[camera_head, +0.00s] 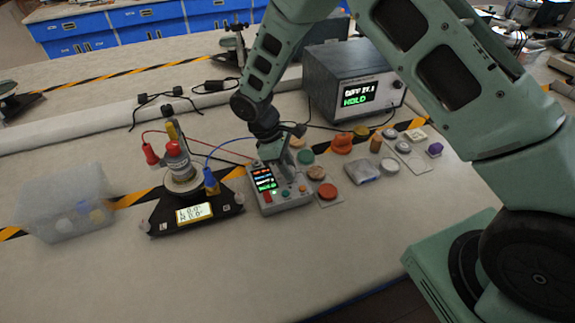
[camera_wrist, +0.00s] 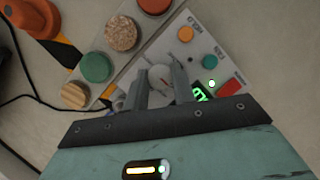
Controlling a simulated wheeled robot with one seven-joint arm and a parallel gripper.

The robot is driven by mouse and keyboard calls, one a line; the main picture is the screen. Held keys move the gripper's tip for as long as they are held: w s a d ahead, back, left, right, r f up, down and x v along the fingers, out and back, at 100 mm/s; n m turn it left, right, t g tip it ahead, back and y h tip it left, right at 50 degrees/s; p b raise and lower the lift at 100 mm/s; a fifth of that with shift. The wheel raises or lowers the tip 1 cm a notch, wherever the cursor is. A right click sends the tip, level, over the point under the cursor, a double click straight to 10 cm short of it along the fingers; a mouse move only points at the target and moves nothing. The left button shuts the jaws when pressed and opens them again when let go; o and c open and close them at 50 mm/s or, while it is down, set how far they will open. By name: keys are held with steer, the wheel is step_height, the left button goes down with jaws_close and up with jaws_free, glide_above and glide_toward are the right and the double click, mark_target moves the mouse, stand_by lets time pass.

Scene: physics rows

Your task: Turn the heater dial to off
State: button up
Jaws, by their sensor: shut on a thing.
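The heater's control box (camera_head: 291,203) is a light grey panel near the middle of the bench, with a lit screen (camera_head: 263,180) and small buttons. My gripper (camera_head: 275,158) points down onto it from above. In the wrist view my gripper (camera_wrist: 165,88) has its two fingers closed around the round pale dial (camera_wrist: 160,76) on the panel. The dial is partly hidden by the fingers, and its pointer position cannot be read clearly. The panel's screen is mostly covered by my gripper in the wrist view.
A clear bin (camera_head: 65,205) is farther left. A plate of coloured knobs, including a green one (camera_wrist: 96,67), adjoins the box. A grey instrument (camera_head: 350,75) stands behind. The bench front is clear.

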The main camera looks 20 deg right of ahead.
steer(key=shift+w, duration=0.1)
steer(key=o, duration=1)
steer(key=b+v, duration=0.2)
steer(key=v, duration=1.5)
steer(key=shift+r, duration=0.25)
steer(key=shift+s+a, duration=0.1)
steer(key=shift+s, duration=0.15)
steer(key=s+a+r+m+t+y, duration=0.1)
steer(key=s+a+r, duration=0.1)
steer(key=s, duration=0.6)
steer(key=s+a+r+y, duration=0.2)
steer(key=s, duration=0.6)
steer(key=s+d+f+m+t+y, duration=0.1)
steer(key=s+d, duration=0.3)
steer(key=s, duration=1)
steer(key=shift+s+m+t, duration=0.25)
steer(key=shift+m+t, duration=0.05)
steer(key=shift+m, duration=0.6)
